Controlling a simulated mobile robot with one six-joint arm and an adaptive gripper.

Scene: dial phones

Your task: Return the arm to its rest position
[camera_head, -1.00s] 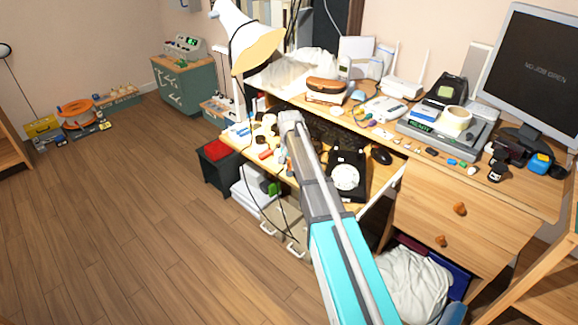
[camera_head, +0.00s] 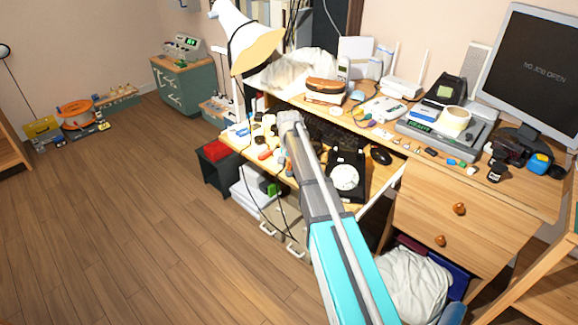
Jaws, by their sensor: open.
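My arm (camera_head: 343,262), turquoise with grey links, reaches up from the bottom edge over the pulled-out wooden shelf of the desk. It ends in a grey rounded joint above the shelf. My gripper's fingers do not show; the arm's links may hide them. A black rotary dial phone (camera_head: 345,177) with a white dial sits on the shelf just right of my arm. The arm covers part of the shelf beside the phone.
A black mouse (camera_head: 380,156) and a dark keyboard lie near the phone. A white lamp (camera_head: 243,40) leans over the desk's left side. A monitor (camera_head: 535,65) and several gadgets crowd the desktop. The wooden floor (camera_head: 110,220) at left is clear.

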